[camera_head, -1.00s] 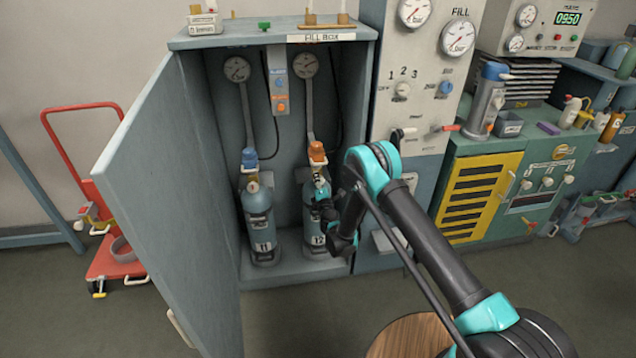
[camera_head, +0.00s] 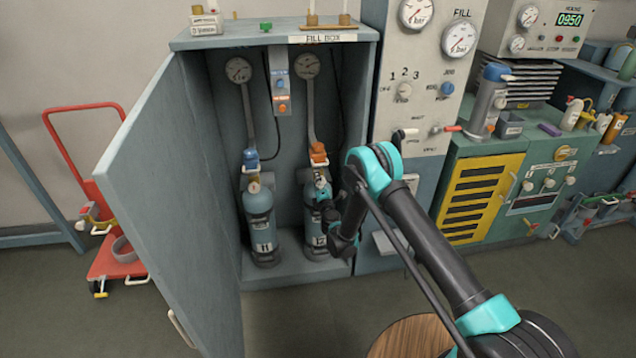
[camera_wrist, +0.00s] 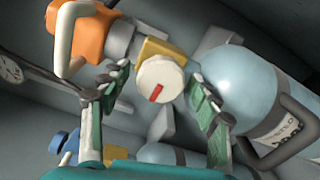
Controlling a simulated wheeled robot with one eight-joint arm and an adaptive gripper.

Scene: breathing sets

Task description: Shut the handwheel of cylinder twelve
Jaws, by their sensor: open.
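Cylinder twelve (camera_head: 313,228) stands upright in the open fill box, right of cylinder eleven (camera_head: 260,222). An orange handwheel or connector (camera_head: 318,152) sits above its neck. My gripper (camera_head: 326,196) is at the cylinder's neck, partly hidden by my arm. In the wrist view my gripper (camera_wrist: 155,105) is open, with one finger on each side of a round white knob (camera_wrist: 161,84) bearing a red mark. The knob lies between the fingers, with visible gaps. The orange part (camera_wrist: 82,42) is at upper left, and the pale blue cylinder (camera_wrist: 240,85) is at right.
The grey cabinet door (camera_head: 170,200) stands open at left. Two gauges hang inside the fill box (camera_head: 229,272). A control panel (camera_head: 425,90) adjoins it at right. A red trolley (camera_head: 117,255) stands left of the door.

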